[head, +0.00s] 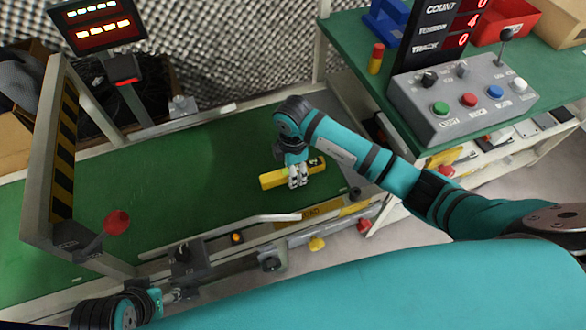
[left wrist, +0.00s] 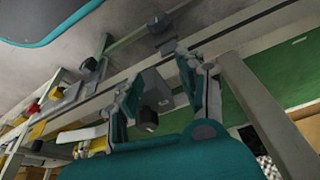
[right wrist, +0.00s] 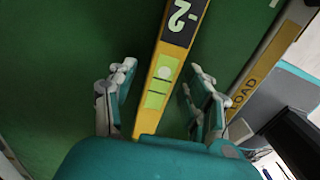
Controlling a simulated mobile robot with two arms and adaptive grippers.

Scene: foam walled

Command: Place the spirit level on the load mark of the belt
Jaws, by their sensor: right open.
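The yellow spirit level (head: 273,180) lies on the green belt (head: 150,185), near its right end. In the right wrist view the level (right wrist: 158,90) runs between my fingers, showing a pale green vial window and a black number patch. My right gripper (head: 298,176) is over the level, open, with gaps on both sides of it (right wrist: 162,95). A yellow LOAD label (right wrist: 250,88) is on the belt's side rail; the head view shows this label (head: 322,209) near the level. My left gripper (head: 174,295) is open and empty beside the belt frame, also in the left wrist view (left wrist: 158,90).
A striped gate post (head: 64,150) and red knob (head: 117,222) stand at the belt's left. The belt left of the level is clear.

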